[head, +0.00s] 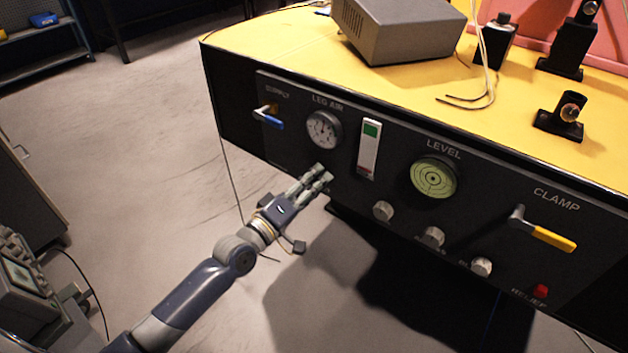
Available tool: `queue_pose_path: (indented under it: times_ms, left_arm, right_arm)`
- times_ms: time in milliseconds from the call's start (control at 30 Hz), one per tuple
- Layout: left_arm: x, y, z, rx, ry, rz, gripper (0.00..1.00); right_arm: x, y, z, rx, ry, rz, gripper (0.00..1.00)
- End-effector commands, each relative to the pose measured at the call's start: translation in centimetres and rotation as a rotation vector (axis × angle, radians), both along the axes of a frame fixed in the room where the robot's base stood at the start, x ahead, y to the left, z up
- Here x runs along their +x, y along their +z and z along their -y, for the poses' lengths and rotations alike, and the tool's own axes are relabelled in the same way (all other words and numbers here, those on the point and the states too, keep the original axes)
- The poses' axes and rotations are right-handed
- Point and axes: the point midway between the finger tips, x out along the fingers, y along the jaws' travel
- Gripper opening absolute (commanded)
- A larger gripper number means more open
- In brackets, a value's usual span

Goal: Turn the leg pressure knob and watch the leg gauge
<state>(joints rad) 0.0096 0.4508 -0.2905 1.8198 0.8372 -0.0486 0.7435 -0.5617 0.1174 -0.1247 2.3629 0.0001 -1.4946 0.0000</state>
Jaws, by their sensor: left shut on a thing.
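The leg gauge (323,130), a round white dial under the words LEG AIR, is on the left part of the black front panel (292,140). Its needle is too small to read surely. My left gripper (319,180) reaches up from the lower left to the panel just below this gauge. Its fingers are shut on the leg pressure knob, which they almost wholly hide. The gauge face stays clear of the gripper. My right gripper is not in view.
Right of my left gripper are several grey knobs (383,210), a green level dial (433,178), a yellow clamp lever (553,237) and a red relief button (541,291). A blue supply lever (269,119) is at the left. Open floor (150,150) lies left of the bench.

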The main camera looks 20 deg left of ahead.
Motion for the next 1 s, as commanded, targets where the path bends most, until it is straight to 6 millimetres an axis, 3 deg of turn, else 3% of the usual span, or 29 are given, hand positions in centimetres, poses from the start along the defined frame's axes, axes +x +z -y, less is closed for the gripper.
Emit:
queue_pose_path:
  times_ms: [333, 800, 833, 900, 1000]
  left_arm:
    - [0.0, -0.1, 0.1, 0.105, -0.002, 0.035, 0.07]
    - [0.0, -0.1, 0.1, 0.115, -0.002, 0.039, 0.07]
    - [-0.1, -0.1, 0.1, 0.116, -0.002, 0.037, 0.35]
    - [0.0, -0.1, 0.1, 0.116, -0.001, 0.038, 0.51]
    - [0.0, -0.1, 0.1, 0.115, -0.001, 0.039, 0.51]
  right_arm:
    - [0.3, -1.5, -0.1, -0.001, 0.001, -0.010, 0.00]
    - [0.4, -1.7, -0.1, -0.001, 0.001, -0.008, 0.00]
    - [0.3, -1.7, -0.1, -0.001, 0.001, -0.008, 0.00]
    - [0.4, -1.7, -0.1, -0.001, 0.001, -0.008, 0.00]
    - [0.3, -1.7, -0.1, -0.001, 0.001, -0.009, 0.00]
